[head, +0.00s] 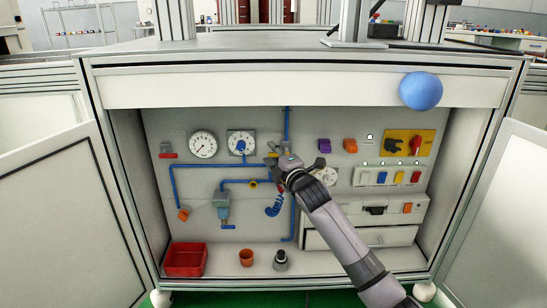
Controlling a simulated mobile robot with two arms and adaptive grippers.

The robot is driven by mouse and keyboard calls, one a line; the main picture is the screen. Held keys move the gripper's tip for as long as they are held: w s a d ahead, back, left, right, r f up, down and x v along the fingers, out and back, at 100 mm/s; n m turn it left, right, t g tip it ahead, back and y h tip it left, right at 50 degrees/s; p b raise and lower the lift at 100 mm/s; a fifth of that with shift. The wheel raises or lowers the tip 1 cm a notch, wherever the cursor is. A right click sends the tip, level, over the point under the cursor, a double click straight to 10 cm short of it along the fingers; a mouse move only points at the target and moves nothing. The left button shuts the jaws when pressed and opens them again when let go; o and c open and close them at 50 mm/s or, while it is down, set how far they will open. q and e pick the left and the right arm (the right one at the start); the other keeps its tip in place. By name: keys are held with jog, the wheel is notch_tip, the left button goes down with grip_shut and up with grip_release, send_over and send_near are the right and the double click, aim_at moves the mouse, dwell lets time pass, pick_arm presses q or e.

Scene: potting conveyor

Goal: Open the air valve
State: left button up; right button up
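A panel of air lines (205,166) fills the back of the open cabinet, with blue pipes and fittings. My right gripper (280,162) is at the middle of the panel, beside the vertical blue pipe (287,125). A small yellowish part shows at its fingertips, but the gripper hides most of this spot, and I cannot tell whether it is touching or holding the valve there. A small red-handled fitting (167,155) sits at the panel's left. My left gripper is not in view.
A yellow plate with a red switch (415,144) and several coloured buttons are at right. A blue ball (421,90) shows at upper right. Both cabinet doors stand open.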

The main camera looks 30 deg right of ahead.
jog(key=shift+c, duration=0.3)
grip_shut()
